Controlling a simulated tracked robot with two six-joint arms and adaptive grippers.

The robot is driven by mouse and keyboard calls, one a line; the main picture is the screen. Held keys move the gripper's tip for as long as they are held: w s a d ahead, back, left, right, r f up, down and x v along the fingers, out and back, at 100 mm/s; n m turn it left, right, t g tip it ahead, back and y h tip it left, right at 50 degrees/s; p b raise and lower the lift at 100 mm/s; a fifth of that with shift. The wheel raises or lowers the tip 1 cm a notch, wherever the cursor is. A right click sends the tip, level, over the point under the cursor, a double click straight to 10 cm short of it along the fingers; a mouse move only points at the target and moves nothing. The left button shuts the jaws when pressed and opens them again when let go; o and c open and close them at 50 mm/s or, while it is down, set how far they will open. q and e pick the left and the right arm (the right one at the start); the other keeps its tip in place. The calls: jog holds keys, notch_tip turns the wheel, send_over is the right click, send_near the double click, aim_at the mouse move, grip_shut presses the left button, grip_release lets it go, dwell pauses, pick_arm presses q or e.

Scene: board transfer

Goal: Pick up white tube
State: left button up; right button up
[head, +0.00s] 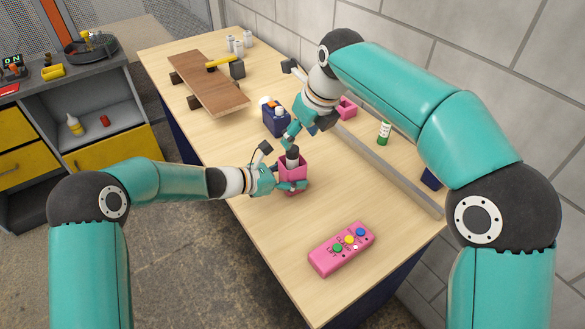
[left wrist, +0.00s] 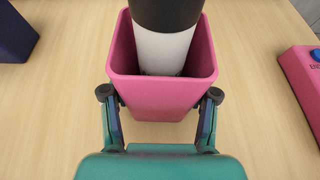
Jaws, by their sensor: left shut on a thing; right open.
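A white tube with a black top (left wrist: 163,48) stands inside a pink square cup (left wrist: 160,98) in the left wrist view. In the head view the tube (head: 292,158) shows its dark top above the rim of the pink cup (head: 294,173) on the table. My left gripper (head: 289,185) is shut on the pink cup, with a finger at each side; the fingers (left wrist: 160,95) also show in the left wrist view. My right gripper (head: 290,139) is open, just above and behind the tube's top. Whether it touches the tube cannot be told.
A pink button box (head: 342,249) lies at the table's front. A dark blue container (head: 276,121) stands behind the cup. A metal rail (head: 390,171), a green-and-white bottle (head: 384,133) and another pink container (head: 347,107) are at right. A wooden board (head: 208,84) is at back left.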

aim_at(294, 149)
jog(key=x, duration=0.8)
jog(key=shift+w+d, duration=0.15)
jog(key=shift+w, duration=0.1)
jog(key=shift+r, duration=0.1)
grip_shut()
